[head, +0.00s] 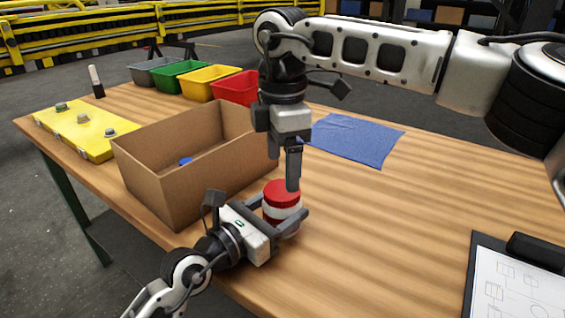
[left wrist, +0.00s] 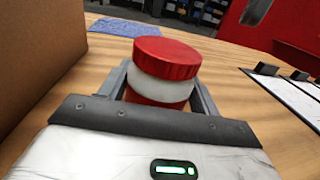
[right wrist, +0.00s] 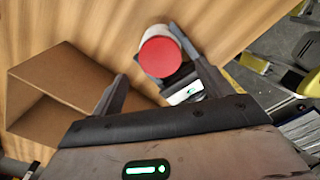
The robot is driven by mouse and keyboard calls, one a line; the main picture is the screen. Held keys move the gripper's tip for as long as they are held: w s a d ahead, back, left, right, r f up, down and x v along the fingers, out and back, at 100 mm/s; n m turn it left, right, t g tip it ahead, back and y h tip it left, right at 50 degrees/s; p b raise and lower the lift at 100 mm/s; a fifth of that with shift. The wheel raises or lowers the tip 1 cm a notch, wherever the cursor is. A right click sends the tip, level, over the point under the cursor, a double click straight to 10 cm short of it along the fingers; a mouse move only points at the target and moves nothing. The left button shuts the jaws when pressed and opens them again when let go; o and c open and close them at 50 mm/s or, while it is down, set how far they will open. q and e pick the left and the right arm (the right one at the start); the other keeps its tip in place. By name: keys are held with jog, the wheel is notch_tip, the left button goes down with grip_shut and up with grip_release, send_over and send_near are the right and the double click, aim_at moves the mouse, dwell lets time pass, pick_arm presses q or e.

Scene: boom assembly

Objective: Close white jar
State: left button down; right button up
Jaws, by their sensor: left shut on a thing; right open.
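The white jar (head: 279,214) stands upright on the table beside the cardboard box, with a red lid (head: 282,192) on its top and a red band lower down. In the left wrist view the lid (left wrist: 167,58) sits slightly tilted or off-centre over the white body (left wrist: 160,88). My left gripper (head: 285,212) is shut around the jar's body from the front left. My right gripper (head: 293,178) points down just above the lid, open and empty. In the right wrist view the lid (right wrist: 160,56) lies beyond the fingertips, nearer the right finger.
An open cardboard box (head: 190,185) with a blue item (head: 186,161) inside stands left of the jar. A blue cloth (head: 357,139), coloured bins (head: 205,82), a yellow board (head: 84,131) and a clipboard (head: 512,285) lie around. The table's right middle is clear.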

aim_at(282, 189)
jog(key=n, duration=0.3)
jog(key=shift+r+n, duration=0.15)
jog(key=shift+n, duration=0.15)
jog(key=n, duration=0.4)
jog(key=shift+r+n, duration=0.3)
jog(key=shift+n, duration=0.1)
jog(key=n, duration=0.7)
jog(key=shift+a+r, duration=0.1)
jog(key=shift+r, duration=0.3)
jog(key=n, duration=0.7)
jog(key=shift+r+n, duration=0.3)
jog(key=shift+r, duration=0.05)
jog(key=n, duration=0.7)
jog(key=shift+r, duration=0.35)
jog(key=shift+f, duration=4)
jog(key=shift+c, duration=0.4)
